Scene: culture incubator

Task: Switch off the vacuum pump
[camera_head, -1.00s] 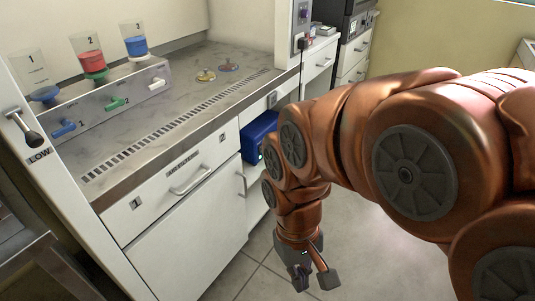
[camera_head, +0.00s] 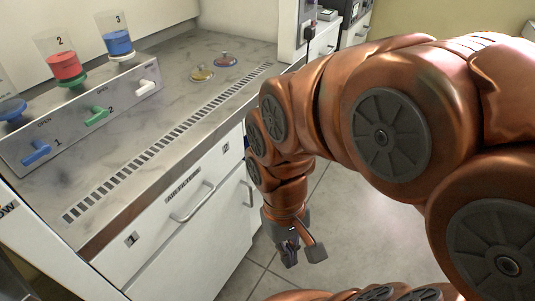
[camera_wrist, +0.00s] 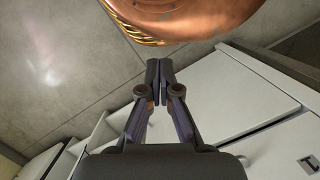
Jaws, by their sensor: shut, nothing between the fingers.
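My gripper (camera_head: 290,256) hangs below my copper arm, in front of the white cabinet fronts and above the grey tiled floor. In the wrist view its two dark fingers (camera_wrist: 159,73) are together at the tips, with nothing between them. The vacuum pump cannot be clearly made out now. The blue box seen earlier in the open bay under the counter is hidden behind my arm in the head view. No pump or switch shows in the wrist view.
The counter (camera_head: 150,165) carries a valve panel (camera_head: 75,122) with blue, green and white handles, and red and blue liquid containers above. A drawer (camera_head: 165,225) labelled air filters and cabinet doors lie below. Open floor (camera_head: 335,215) is right of the cabinets. My copper body shows in the wrist view.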

